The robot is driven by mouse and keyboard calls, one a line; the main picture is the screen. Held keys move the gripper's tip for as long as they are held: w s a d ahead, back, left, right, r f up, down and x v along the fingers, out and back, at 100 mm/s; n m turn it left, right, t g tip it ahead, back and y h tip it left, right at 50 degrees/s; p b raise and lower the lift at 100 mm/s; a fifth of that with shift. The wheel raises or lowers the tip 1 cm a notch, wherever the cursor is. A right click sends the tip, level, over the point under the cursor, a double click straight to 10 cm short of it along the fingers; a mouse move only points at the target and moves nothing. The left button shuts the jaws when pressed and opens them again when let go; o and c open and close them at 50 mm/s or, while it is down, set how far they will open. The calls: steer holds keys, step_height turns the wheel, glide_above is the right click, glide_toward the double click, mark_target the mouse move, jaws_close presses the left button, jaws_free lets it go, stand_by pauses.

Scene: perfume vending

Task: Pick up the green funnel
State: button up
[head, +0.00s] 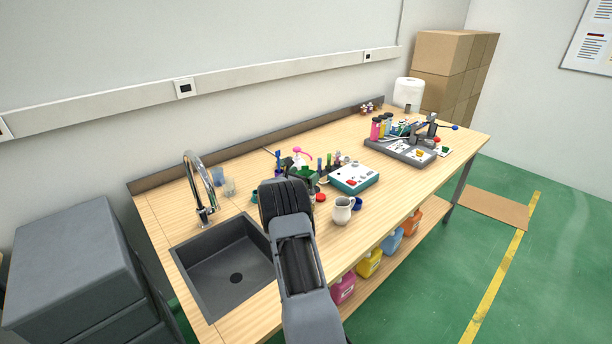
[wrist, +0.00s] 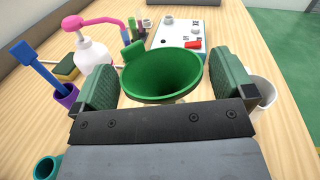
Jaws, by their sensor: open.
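The green funnel (wrist: 163,74) is in the middle of the wrist view, with its wide mouth facing up and a small green tab on its far left rim. My gripper (wrist: 163,82) is open, with one green-padded finger to the left of the funnel and one to the right. The funnel's rim lies between the fingers, and I see a gap on the left side. What is under the funnel is mostly hidden. In the head view a bit of green funnel (head: 305,172) shows just behind my gripper (head: 287,190), which hides most of that spot.
A white pump bottle (wrist: 93,60) with a pink top and a purple cup (wrist: 66,95) stand left of the funnel. A white-topped device (wrist: 180,32) is behind it. A white pitcher (head: 342,211) stands close on the right. The sink (head: 225,262) is at the front left.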

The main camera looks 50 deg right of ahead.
steer(key=shift+d, duration=0.65)
steer(key=c, duration=0.7)
